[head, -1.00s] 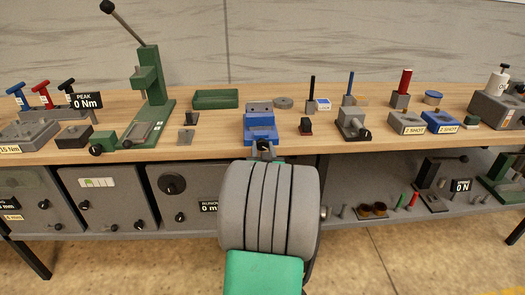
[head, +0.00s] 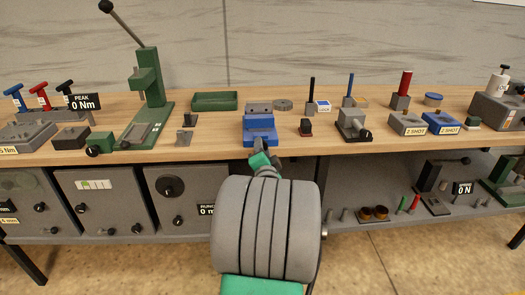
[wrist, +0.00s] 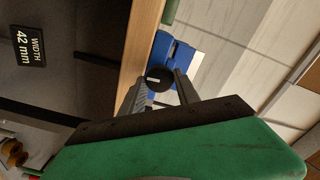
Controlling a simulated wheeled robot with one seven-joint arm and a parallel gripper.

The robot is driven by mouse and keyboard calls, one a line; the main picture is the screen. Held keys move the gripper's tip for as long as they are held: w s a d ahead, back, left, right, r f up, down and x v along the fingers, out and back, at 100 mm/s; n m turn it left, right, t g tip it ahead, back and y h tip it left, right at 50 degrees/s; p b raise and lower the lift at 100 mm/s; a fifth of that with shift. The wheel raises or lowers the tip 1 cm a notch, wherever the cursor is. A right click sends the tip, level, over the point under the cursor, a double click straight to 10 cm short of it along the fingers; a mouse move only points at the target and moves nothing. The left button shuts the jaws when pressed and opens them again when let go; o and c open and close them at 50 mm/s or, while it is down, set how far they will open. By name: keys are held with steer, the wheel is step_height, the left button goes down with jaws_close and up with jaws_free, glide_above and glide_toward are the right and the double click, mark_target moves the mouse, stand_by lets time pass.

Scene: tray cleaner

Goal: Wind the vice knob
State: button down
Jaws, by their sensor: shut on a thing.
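The blue vice (head: 260,128) with grey jaws stands at the front edge of the bench, in the middle of the head view. It also shows in the wrist view (wrist: 178,58). Its round black knob (wrist: 158,78) faces the wrist camera, between the two grey fingers. My gripper (wrist: 160,84) is shut on the knob, one finger on each side. In the head view my gripper (head: 263,152) is just in front of the vice, partly hidden by my own arm, and the knob cannot be made out there.
A green press (head: 148,100) stands left of the vice, with a green tray (head: 214,101) behind. A small grey fixture (head: 353,124) and other blocks stand to the right. A lower shelf (head: 345,228) holds grey boxes and small parts. A sign (wrist: 28,46) reads WIDTH 42 mm.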

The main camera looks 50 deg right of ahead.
steer(key=m+p, duration=1.2)
steer(key=m, duration=1.1)
steer(key=shift+f, duration=0.15)
stand_by(0.4)
steer(key=c, duration=0.9)
jaws_free()
